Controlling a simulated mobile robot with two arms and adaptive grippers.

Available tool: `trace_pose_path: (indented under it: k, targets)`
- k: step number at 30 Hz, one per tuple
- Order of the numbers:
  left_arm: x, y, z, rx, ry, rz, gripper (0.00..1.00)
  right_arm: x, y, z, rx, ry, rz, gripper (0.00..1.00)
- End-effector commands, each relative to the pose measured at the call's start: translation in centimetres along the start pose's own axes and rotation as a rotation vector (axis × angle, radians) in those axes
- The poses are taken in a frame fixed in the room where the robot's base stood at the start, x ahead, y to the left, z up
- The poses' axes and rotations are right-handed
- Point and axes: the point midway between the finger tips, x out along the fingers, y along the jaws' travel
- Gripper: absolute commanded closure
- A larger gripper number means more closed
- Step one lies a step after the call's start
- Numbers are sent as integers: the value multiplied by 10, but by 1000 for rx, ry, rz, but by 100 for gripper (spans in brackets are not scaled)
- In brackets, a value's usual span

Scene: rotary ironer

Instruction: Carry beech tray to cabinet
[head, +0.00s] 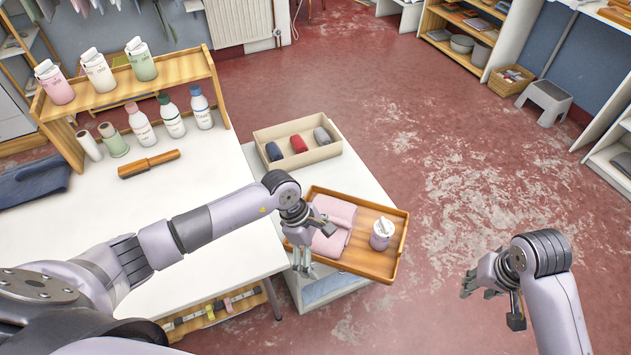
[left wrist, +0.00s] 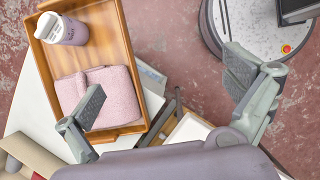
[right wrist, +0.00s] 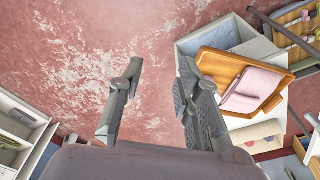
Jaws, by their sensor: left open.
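The beech tray (head: 368,265) rests on a low white unit (head: 362,182), its front right part reaching past the unit's edge. It holds a folded pink towel (head: 338,218) and a lilac cup with a white lid (head: 381,234). My left gripper (head: 302,262) is open at the tray's left end; whether it touches the rim is unclear. In the left wrist view the tray (left wrist: 118,42) lies between and left of the fingers (left wrist: 165,88). My right gripper (head: 492,300) is open and empty, over the floor right of the tray. The tray (right wrist: 213,67) also shows in the right wrist view.
A beige box (head: 262,136) with rolled cloths stands behind the tray. A white table (head: 205,190) with bottles, a wooden rack and a wooden-handled tool is at left. White shelving (head: 606,150), a step stool (head: 545,97) and a basket (head: 512,82) stand right. Red floor between is clear.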

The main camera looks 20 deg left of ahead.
Motion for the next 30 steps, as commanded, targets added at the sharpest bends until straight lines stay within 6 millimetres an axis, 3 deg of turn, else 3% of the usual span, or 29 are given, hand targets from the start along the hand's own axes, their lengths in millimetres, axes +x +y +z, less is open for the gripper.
trace_pose_path:
  k: [3,9,25,28,30]
  targets:
    - [0,0,0,0,0,0,0,-22,-1,-2,0,3,0,68]
    - [0,0,0,0,0,0,0,-39,-1,-2,1,0,-1,68]
    - [0,0,0,0,-1,0,0,-40,-1,-2,0,-1,0,68]
    - [2,-1,12,-13,-46,9,0,-39,-2,0,-3,-1,-3,68]
    - [3,-3,36,-43,-135,27,0,-36,-5,4,-10,2,-9,68]
